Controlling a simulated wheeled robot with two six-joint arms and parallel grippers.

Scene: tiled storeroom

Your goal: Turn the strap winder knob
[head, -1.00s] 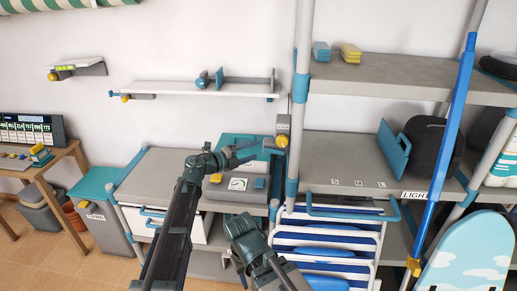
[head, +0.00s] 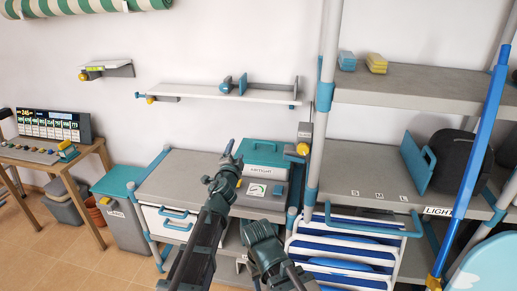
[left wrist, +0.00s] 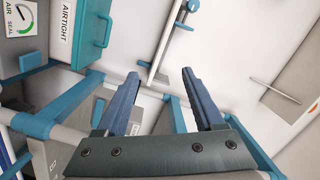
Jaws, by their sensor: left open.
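A grey box with a yellow knob (head: 302,149) is fixed by the shelf post in the head view; it seems to be the strap winder, but I read no label on it. My left gripper (head: 229,151) is to the left of this knob, apart from it, in front of the teal-lidded box. In the left wrist view the left gripper (left wrist: 160,78) has its two blue fingers spread, with nothing between them. I cannot make out the knob in that view. My right arm shows low in the middle of the head view, with no fingers visible.
A teal-lidded box (head: 264,153) with a gauge stands on the grey counter (head: 185,165) behind my left arm. A wall shelf (head: 215,93) hangs above. Folded blue-and-white chairs (head: 345,255) stand below right. A blue pole (head: 468,150) leans at the right.

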